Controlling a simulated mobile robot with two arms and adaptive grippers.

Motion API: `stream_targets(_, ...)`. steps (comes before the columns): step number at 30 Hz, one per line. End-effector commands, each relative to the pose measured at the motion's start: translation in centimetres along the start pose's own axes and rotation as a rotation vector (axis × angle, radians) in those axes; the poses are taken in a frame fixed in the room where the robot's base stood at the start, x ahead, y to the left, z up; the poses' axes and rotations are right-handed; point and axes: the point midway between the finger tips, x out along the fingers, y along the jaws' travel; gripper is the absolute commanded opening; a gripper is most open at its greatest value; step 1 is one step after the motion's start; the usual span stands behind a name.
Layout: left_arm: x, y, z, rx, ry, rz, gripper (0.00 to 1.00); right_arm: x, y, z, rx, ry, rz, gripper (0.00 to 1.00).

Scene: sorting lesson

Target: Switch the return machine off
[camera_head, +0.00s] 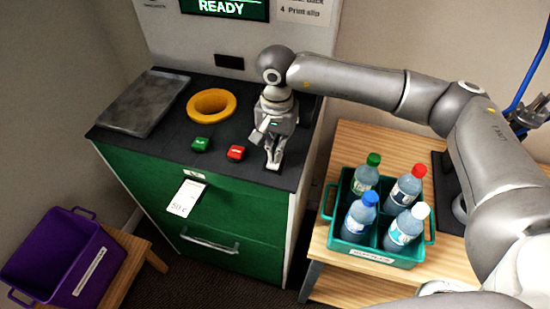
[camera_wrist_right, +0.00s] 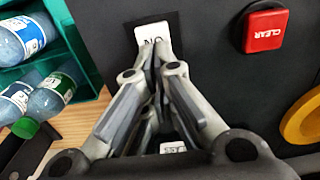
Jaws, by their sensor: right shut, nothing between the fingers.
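My right gripper (camera_head: 273,163) is shut and empty, pointing down at the right part of the dark top. In the right wrist view its fingertips (camera_wrist_right: 158,58) are together beside a white plate (camera_wrist_right: 152,33) whose upside-down letters look like ON. Another small white label (camera_wrist_right: 172,147) shows between the finger links, mostly covered. The fingers hide whatever switch lies between them; I cannot tell whether they touch it. My left gripper is out of view.
A red CLEAR button (camera_head: 236,153), a green button (camera_head: 200,144) and a yellow ring (camera_head: 211,105) are on the top, left of the gripper. A metal plate (camera_head: 143,103) lies further left. A teal crate (camera_head: 330,212) with several bottles stands right. A purple bin (camera_head: 60,260) stands lower left.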

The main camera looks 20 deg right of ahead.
Motion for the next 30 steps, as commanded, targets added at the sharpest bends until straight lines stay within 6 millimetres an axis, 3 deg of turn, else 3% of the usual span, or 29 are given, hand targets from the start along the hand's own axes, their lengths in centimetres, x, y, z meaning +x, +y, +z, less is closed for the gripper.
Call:
stream_targets(7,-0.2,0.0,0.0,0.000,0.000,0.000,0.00,-0.3,0.1,0.1,-0.001,-0.005,0.005,0.00)
stream_targets(30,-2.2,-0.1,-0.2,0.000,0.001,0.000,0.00,-6.5,0.0,0.1,-0.001,-0.002,0.003,0.00)
